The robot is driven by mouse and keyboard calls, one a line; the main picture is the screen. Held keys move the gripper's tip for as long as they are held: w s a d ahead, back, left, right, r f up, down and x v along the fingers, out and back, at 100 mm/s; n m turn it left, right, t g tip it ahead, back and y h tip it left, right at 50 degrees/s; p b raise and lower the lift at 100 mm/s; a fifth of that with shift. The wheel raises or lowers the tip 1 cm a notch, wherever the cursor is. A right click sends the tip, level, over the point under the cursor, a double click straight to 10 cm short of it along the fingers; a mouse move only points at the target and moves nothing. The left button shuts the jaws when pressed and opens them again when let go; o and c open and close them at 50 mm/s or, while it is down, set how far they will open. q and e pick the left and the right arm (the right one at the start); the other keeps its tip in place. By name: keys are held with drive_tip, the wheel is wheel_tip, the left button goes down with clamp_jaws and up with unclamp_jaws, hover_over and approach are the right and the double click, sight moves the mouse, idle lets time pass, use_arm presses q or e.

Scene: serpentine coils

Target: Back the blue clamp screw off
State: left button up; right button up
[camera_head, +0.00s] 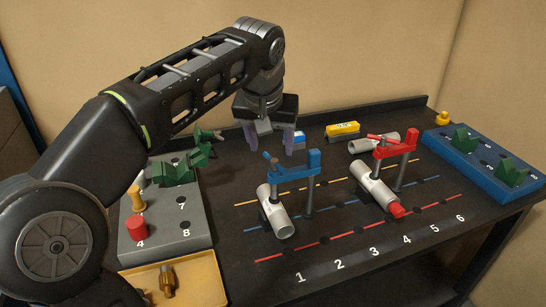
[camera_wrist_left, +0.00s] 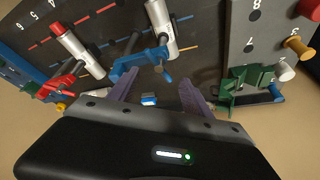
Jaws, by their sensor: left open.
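The blue clamp (camera_head: 309,162) stands on a post over the board, its arm reaching left above a short grey pipe (camera_head: 278,220). Its screw (camera_head: 272,166) with a cross handle is at the arm's left end, above the pipe. In the left wrist view the blue clamp (camera_wrist_left: 126,67) and its screw (camera_wrist_left: 163,69) show beyond the fingertips. My left gripper (camera_head: 270,147) is open with purple fingers, behind the clamp and apart from the screw. It also shows in the left wrist view (camera_wrist_left: 157,88), with nothing between its fingers. My right gripper is not in view.
A red clamp (camera_head: 395,150) stands over another pipe (camera_head: 372,185) to the right. A grey block (camera_head: 195,225) with green pieces is left, a blue block (camera_head: 465,165) right. A yellow block (camera_head: 342,129) and a small blue-white block (camera_head: 299,138) lie behind.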

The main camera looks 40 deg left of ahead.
sight(273, 160)
use_arm(q)
drive_tip(key=x, duration=0.5)
drive_tip(key=shift+w+a+f, duration=0.1)
drive_tip(key=shift+w+f, duration=0.05)
drive_tip(key=shift+f, duration=0.2)
drive_tip(key=shift+c, duration=0.5)
clamp_jaws()
